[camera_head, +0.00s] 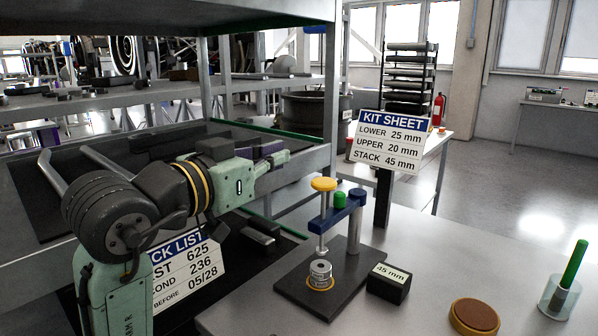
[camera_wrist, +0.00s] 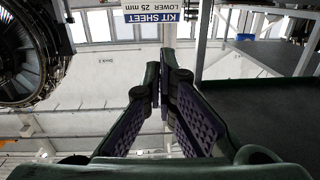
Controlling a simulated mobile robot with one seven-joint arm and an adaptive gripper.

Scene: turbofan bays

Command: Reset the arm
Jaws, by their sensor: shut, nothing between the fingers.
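My arm stands at the left in the head view, folded, with its green wrist pointing right. The gripper touches nothing that I can see.
A pick list sign (camera_head: 190,270) is partly hidden by my arm. On the bench are a small press (camera_head: 341,215) with a grey cylinder (camera_head: 320,271), a "45 mm" block (camera_head: 388,282), and the kit sheet sign (camera_head: 391,141).

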